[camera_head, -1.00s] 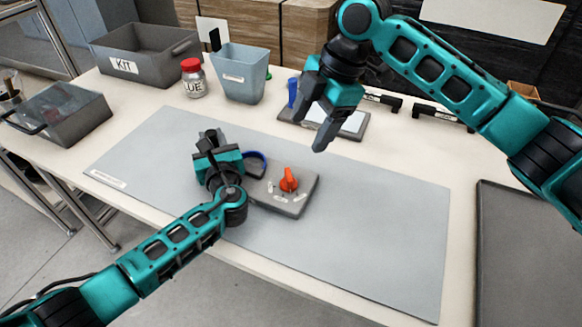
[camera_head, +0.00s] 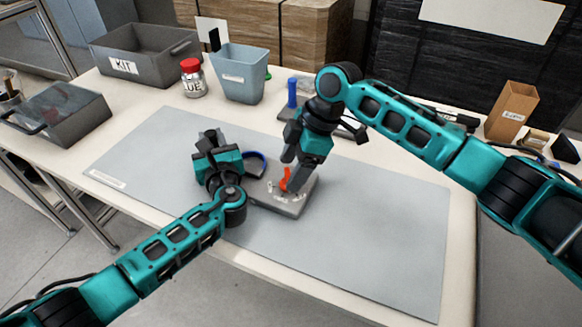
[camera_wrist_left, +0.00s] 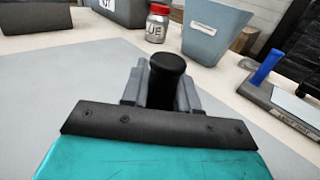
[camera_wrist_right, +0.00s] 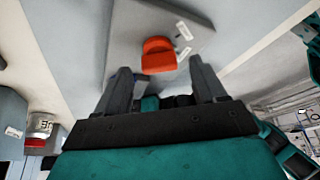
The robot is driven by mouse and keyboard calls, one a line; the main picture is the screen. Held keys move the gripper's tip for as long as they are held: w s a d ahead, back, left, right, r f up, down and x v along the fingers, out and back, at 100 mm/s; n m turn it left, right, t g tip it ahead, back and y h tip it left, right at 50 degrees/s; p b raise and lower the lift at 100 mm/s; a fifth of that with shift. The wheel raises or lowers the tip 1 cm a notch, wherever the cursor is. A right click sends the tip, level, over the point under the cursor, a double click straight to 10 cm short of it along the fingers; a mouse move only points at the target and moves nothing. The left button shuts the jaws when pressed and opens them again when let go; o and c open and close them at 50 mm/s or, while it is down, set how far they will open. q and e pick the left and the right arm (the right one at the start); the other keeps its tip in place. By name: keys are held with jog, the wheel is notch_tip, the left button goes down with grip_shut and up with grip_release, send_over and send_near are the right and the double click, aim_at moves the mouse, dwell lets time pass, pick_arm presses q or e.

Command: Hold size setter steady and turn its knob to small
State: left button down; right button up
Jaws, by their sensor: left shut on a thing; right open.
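The size setter (camera_head: 275,204) is a grey plate on the grey mat, with an orange-red knob (camera_head: 286,177) and small white labels around it. My left gripper (camera_wrist_left: 163,85) is shut on a black upright post (camera_wrist_left: 167,66), at the plate's left side in the head view. My right gripper (camera_head: 291,176) is open, pointing down over the plate at the knob. In the right wrist view the knob (camera_wrist_right: 158,54) lies just beyond the open fingertips, between their lines. Which label the knob points to cannot be read. The right fingers partly hide the knob in the head view.
A blue arc (camera_head: 256,162) shows beside the left gripper. A grey KIT bin (camera_head: 150,62), a red-lidded jar (camera_head: 194,80) and a blue-grey bin (camera_head: 240,75) stand at the back. A blue-handled object (camera_head: 292,92) stands behind my right gripper. The mat's right part (camera_head: 385,225) is clear.

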jog(key=shift+a+f, duration=0.25)
jog(key=shift+f, duration=0.3)
jog(key=c, duration=1.1)
